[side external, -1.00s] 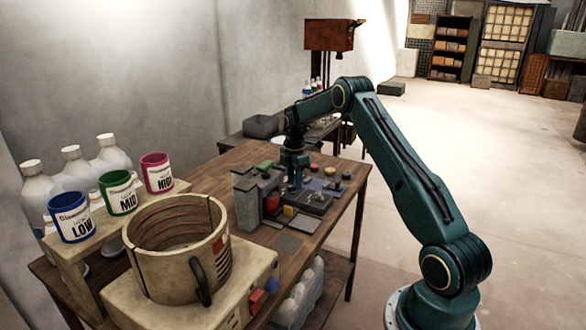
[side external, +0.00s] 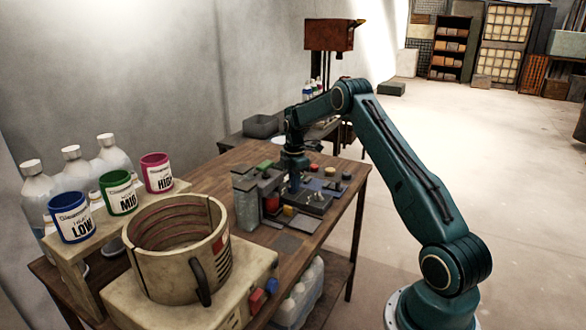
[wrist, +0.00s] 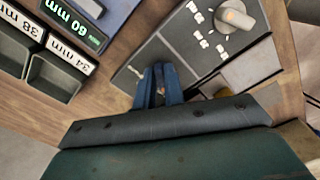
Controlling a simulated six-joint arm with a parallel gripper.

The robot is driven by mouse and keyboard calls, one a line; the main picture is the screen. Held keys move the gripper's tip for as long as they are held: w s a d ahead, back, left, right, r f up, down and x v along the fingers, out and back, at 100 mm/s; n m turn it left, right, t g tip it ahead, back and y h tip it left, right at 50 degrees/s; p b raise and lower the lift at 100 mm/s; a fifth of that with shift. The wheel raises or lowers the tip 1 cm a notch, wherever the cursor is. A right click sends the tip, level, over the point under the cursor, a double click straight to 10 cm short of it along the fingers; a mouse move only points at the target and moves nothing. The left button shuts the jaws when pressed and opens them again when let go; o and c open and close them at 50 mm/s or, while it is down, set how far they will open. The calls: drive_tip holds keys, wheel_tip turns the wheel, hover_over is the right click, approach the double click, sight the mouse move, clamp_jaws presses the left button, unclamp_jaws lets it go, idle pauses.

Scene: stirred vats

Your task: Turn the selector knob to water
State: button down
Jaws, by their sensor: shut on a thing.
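My gripper (wrist: 160,72) has its two blue fingers together, low over a dark grey panel (wrist: 168,50) in the wrist view. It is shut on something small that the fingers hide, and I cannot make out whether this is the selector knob.
Left of the panel in the wrist view are a green "60 mm" display (wrist: 72,22) and grey bins (wrist: 55,78). In the side view, a beige vat (side external: 150,270) and blue, green and magenta cups (side external: 72,217) stand nearer the camera. A yellow block (side external: 289,210) is close by my gripper.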

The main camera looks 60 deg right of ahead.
drive_tip(key=shift+m, duration=0.3)
drive_tip(key=m, duration=0.3)
drive_tip(key=shift+s+a, duration=0.1)
drive_tip(key=shift+a, duration=0.05)
drive_tip(key=shift+m, duration=1.8)
drive_tip(key=shift+a, duration=0.1)
drive_tip(key=c, duration=1.5)
unclamp_jaws()
drive_tip(key=shift+r, duration=0.15)
wheel_tip(320, 180, up, 14)
drive_tip(key=shift+f, duration=0.2)
